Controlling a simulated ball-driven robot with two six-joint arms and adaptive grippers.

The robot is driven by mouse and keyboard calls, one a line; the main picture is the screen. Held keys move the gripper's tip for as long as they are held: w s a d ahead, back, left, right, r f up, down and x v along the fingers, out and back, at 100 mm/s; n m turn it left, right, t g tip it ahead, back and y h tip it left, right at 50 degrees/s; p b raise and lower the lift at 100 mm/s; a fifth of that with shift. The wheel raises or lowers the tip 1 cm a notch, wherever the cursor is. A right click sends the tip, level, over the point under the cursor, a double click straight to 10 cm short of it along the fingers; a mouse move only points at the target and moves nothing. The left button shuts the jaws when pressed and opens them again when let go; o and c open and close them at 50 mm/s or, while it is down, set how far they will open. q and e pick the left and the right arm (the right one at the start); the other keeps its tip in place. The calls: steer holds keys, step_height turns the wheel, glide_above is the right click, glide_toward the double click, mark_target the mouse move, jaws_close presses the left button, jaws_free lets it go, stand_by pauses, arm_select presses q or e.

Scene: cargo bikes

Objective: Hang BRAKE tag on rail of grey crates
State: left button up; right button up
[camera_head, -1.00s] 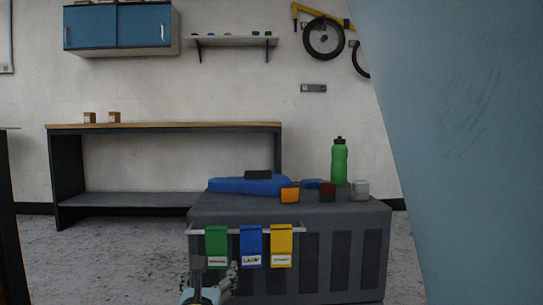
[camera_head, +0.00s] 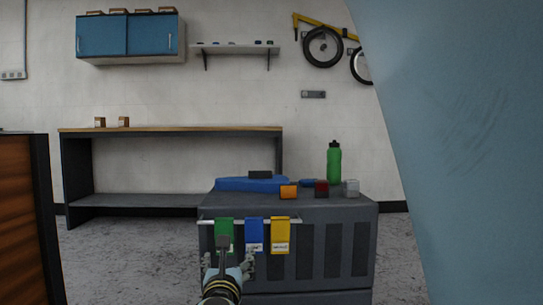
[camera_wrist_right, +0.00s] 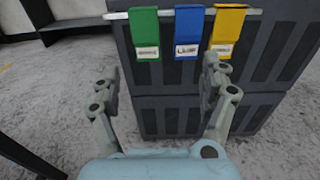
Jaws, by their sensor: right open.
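Three tags hang side by side on the pale rail (camera_head: 206,221) along the top front of the grey crates (camera_head: 330,250): a green tag (camera_head: 223,230), a blue tag (camera_head: 254,233) and a yellow tag (camera_head: 280,235). The blue tag's label seems to read LAMP; the others are too small to read, so I cannot tell which is BRAKE. My right gripper (camera_head: 230,262) is low in front of the crates, partly covering the green tag. In the right wrist view my right gripper (camera_wrist_right: 160,78) is open and empty, apart from the tags. My left gripper is out of view.
On the crates stand a green bottle (camera_head: 334,163), an orange block (camera_head: 289,192), a dark red block (camera_head: 321,189), a grey block (camera_head: 351,188) and a blue object (camera_head: 240,184). A workbench (camera_head: 170,129) stands behind. A brown-sided unit (camera_head: 20,215) is at left; a blue surface (camera_head: 450,150) blocks the right.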

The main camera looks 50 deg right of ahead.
steer(key=d+r, duration=0.8)
steer(key=r, duration=0.3)
steer(key=w+d+r+y, duration=0.1)
steer(key=d+r, duration=0.8)
steer(key=r, duration=0.2)
steer(key=shift+w+d+r+n, duration=0.15)
steer(key=shift+w+r+n, duration=0.05)
steer(key=shift+r+n, duration=0.1)
